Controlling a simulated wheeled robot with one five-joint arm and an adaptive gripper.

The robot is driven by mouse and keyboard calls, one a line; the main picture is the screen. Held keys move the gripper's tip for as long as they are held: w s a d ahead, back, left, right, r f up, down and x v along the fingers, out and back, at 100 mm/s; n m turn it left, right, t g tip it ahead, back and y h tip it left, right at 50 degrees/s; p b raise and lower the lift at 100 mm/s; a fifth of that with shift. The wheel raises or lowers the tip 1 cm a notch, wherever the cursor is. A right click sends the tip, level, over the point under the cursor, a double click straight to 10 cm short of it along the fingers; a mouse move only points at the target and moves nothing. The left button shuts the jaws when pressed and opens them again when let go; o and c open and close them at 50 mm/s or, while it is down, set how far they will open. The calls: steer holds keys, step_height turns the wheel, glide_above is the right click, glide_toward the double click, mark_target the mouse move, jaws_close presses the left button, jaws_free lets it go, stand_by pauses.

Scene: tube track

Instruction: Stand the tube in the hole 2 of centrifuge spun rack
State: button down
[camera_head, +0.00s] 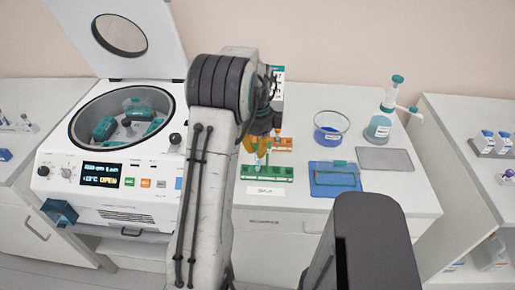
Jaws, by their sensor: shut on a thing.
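My gripper (260,150), with yellow-orange fingers, is over the green rack (280,179) in the middle of the bench. It is shut on a small pale tube (258,161), which shows only as a short piece below the fingers. The tube looks roughly upright, above or at the rack's left half. I cannot tell whether its lower end is in a hole. A white label lies in front of the green rack, its text too small to read surely. My arm hides part of the area to the left of the rack.
An open centrifuge (110,185) stands left, lid raised. An orange rack (284,144) is behind the green one. To the right are a blue-filled bowl (331,127), a dispenser bottle (379,128), a blue tray (324,191) and a grey mat (385,159).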

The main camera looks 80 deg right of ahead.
steer(key=shift+f+b, duration=0.5)
steer(key=shift+f, duration=0.15)
stand_by(0.4)
steer(key=c, duration=1.2)
jaws_free()
steer(key=shift+r, duration=0.15)
step_height(320, 180, up, 12)
steer(key=shift+f, duration=0.1)
stand_by(0.7)
